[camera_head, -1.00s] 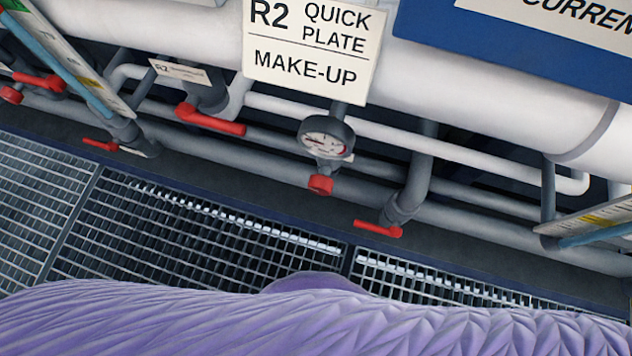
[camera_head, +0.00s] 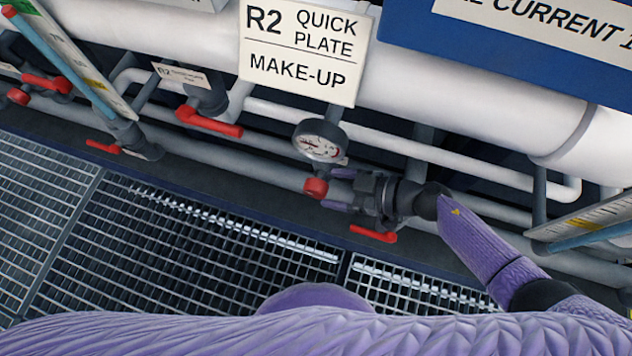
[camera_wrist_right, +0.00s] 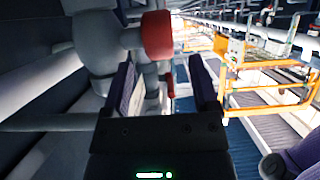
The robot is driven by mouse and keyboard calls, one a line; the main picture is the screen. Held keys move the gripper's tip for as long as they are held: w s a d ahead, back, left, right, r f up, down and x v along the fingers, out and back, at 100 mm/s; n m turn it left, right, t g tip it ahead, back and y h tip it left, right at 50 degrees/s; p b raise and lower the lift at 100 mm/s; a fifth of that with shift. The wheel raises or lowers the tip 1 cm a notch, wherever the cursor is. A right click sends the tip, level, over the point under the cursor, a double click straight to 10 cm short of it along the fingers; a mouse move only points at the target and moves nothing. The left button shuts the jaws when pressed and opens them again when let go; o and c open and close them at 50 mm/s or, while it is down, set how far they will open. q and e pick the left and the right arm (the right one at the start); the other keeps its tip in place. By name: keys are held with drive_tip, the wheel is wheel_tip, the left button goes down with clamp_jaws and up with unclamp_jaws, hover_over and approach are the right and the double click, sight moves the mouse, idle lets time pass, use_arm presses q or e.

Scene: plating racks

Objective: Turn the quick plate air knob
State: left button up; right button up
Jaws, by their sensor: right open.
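The red round knob (camera_head: 316,187) sits below a white dial gauge (camera_head: 320,140) under the sign reading "R2 QUICK PLATE MAKE-UP" (camera_head: 304,48). My right gripper (camera_head: 330,189) is open, its two fingers pointing left, with their tips close to the right side of the knob. In the right wrist view the red knob (camera_wrist_right: 157,36) shows ahead of the open fingers (camera_wrist_right: 165,75), between their lines and toward the left one. I cannot tell whether a finger touches it. My left gripper is not in view.
A red lever (camera_head: 373,233) is just below my right gripper. Another red lever (camera_head: 210,121) is to the left on a grey valve. White and grey pipes run behind. A metal grating (camera_head: 200,240) covers the floor. Yellow rails (camera_wrist_right: 265,105) show in the right wrist view.

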sight(324, 187)
drive_tip(key=x, duration=0.2)
drive_tip(key=b+x, duration=0.1)
drive_tip(key=x, duration=0.1)
drive_tip(key=shift+a+f+b, duration=0.2)
drive_tip(key=shift+f+b, duration=0.1)
drive_tip(key=shift+w+a, duration=0.1)
drive_tip(key=shift+a, duration=0.05)
clamp_jaws()
